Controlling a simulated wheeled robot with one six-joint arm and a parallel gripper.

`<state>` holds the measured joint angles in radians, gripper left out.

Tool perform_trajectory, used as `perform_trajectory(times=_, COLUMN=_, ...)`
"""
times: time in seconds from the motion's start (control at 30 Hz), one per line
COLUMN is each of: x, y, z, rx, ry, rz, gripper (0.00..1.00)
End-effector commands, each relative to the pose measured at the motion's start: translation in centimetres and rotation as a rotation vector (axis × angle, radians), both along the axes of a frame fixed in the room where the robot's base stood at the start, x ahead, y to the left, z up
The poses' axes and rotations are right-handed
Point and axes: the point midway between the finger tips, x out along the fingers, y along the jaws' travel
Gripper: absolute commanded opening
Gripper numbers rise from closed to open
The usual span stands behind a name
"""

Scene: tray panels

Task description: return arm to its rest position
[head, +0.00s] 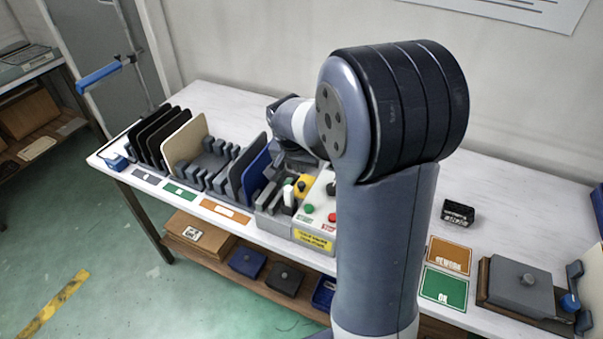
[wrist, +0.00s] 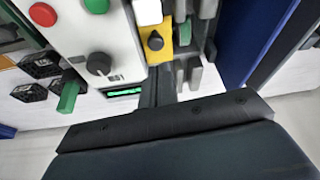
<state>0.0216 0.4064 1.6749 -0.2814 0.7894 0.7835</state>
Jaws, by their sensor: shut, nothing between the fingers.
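My arm rises in the middle of the head view, its large dark joint high over the white table (head: 480,200). In that view the arm's wrist end reaches left and down over the control box (head: 318,215), and the fingers cannot be made out. In the wrist view my gripper (wrist: 156,84) shows as narrow dark fingers, shut and empty, beyond its wide dark body. They point toward the control box's panel (wrist: 80,35), beside a yellow part with a black knob. Whether they touch anything is unclear.
A rack of upright panels, black, cream (head: 187,142) and blue (head: 256,172), stands left of the control box. Orange (head: 449,256) and green (head: 444,287) cards, a small black block (head: 458,214) and a grey lidded fixture (head: 520,285) lie right. The table's back right is mostly clear.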

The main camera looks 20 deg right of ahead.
Motion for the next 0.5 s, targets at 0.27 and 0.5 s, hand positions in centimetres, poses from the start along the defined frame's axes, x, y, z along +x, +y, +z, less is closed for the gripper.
perform_trajectory(times=0.27, x=-1.1, y=0.8, z=4.2, rx=0.000, ry=-0.005, rz=0.000, gripper=0.00)
perform_trajectory(times=0.5, x=-1.4, y=1.0, z=5.1, rx=0.000, ry=-0.004, rz=0.000, gripper=0.00)
